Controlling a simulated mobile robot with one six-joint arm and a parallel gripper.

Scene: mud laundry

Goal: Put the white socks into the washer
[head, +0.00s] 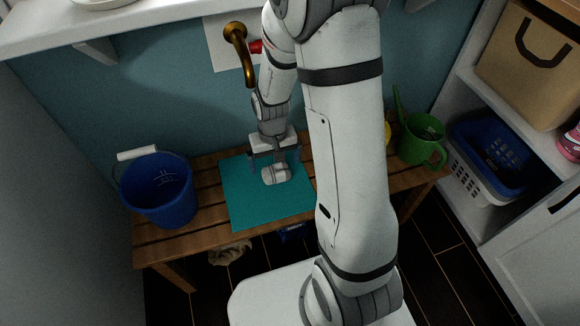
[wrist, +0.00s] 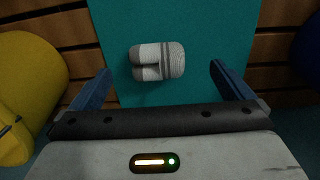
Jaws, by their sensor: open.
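The white socks (head: 276,174), a rolled pair with grey bands, lie on a teal mat (head: 246,207) on the wooden bench. In the wrist view the socks (wrist: 158,61) lie ahead of my gripper (wrist: 158,82), roughly centred between its two blue fingers. My gripper is open and empty, and the fingers do not touch the socks. In the head view my gripper (head: 273,160) hangs over the mat just behind the socks, its fingers partly hard to make out. No washer is visible in either view.
A blue bucket (head: 157,190) stands at the bench's left. A green watering can (head: 422,139) stands at its right end, with a yellow object (wrist: 30,85) near it. A brass tap (head: 238,50) juts from the wall. A shelf at right holds baskets (head: 488,158).

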